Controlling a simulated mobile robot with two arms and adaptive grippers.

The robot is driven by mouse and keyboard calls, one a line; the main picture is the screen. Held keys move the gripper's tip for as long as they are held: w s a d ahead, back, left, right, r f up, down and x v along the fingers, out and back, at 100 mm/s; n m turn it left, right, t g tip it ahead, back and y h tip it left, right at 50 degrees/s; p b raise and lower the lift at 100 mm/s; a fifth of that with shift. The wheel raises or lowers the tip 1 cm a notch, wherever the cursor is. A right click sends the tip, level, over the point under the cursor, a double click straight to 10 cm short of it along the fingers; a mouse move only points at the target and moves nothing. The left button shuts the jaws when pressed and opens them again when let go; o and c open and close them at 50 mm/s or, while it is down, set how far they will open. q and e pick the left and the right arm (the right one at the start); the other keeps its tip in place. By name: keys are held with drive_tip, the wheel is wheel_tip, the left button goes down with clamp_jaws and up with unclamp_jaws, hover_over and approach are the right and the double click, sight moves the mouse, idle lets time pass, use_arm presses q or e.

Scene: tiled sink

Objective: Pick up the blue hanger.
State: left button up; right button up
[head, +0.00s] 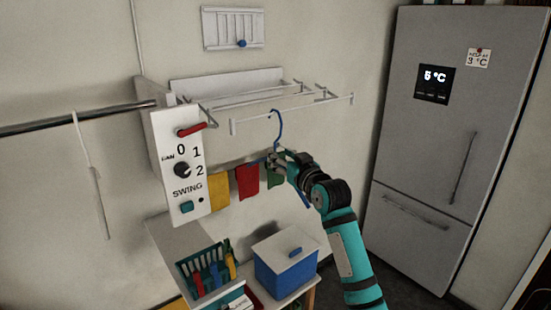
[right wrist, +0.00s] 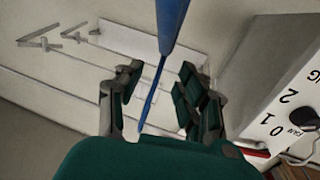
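The blue hanger (head: 281,128) is upright at the white wall rack, its hook at the rack's front bar. Part of its body is hidden behind my right gripper, and a lower blue end shows below. My right gripper (head: 280,160) is at the hanger, just under the hook. In the right wrist view, the blue hanger (right wrist: 169,25) runs between the two dark green fingers of the gripper (right wrist: 160,95). The fingers are apart, with a gap on each side of the hanger. My left gripper is not in view.
The white rack (head: 300,106) juts from the wall. A control box (head: 187,208) with a knob and red lever stands to its left. Coloured cloths (head: 247,181) hang behind the gripper. Below are a blue bin (head: 285,275) and a utensil rack. A fridge (head: 425,150) stands right.

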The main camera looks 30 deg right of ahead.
drive_tip(key=w+p, duration=0.2)
drive_tip(key=w, duration=0.1)
drive_tip(key=shift+w+d+r, duration=0.15)
drive_tip(key=shift+w+r, duration=0.15)
drive_tip(key=shift+r, duration=0.05)
drive_tip(key=shift+w+f, duration=0.15)
drive_tip(key=shift+w, duration=0.2)
clamp_jaws()
drive_tip(key=shift+s, duration=0.1)
